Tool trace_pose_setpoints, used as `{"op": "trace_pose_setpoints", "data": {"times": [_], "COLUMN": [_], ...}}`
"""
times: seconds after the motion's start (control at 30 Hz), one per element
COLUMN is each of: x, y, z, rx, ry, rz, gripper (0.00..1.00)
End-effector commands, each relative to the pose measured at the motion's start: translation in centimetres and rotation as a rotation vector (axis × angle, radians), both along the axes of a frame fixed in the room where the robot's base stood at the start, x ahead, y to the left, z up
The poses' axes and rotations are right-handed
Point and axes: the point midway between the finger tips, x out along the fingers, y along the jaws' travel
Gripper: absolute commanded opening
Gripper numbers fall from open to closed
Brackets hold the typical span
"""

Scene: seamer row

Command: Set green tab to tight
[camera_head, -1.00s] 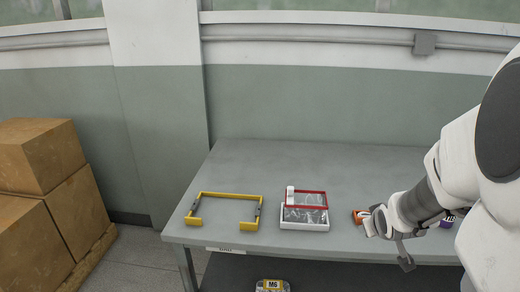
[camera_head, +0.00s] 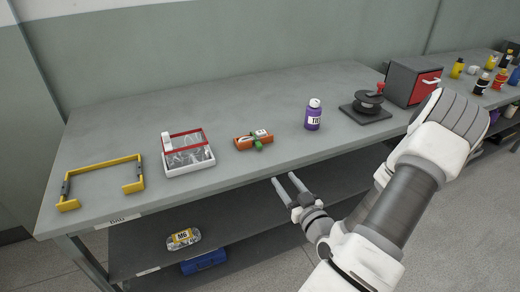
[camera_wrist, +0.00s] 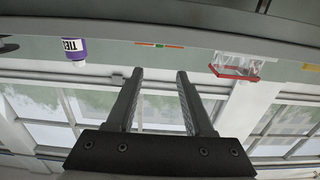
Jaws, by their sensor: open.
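The green tab (camera_head: 258,145) is on a small orange block (camera_head: 244,143) with white labels, lying near the front edge of the grey table. The labels' lettering is too small to read, so I cannot tell the tab's setting. In the wrist view the orange block (camera_wrist: 174,46) shows as a thin strip with the green tab (camera_wrist: 159,45) near its middle. My gripper (camera_head: 286,181) is open and empty, in front of the table edge and apart from the block. In the wrist view its fingers (camera_wrist: 160,76) stand apart below the block.
A white tray with a red frame (camera_head: 190,164) and a yellow bracket (camera_head: 103,164) lie left of the block. A purple bottle (camera_head: 313,117), a dark round device (camera_head: 367,106) and a red-fronted box (camera_head: 412,82) stand to the right. The lower shelf holds an M6 container (camera_head: 183,239).

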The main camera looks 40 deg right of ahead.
Motion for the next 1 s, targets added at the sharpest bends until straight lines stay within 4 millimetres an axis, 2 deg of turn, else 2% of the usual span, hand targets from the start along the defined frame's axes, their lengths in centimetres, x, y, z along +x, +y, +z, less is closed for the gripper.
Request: {"op": "trace_pose_setpoints", "data": {"times": [0.5,0.93,1.0], "x": [1.4,2.8,4.4], "y": [-0.8,-0.7,-1.0], "z": [-0.4,-0.4,-0.1], "rx": [-0.004,-0.003,-0.001], "ry": [-0.01,-0.009,-0.01], "rz": [-0.002,-0.002,0.001], "gripper": [0.53,0.53,0.53]}}
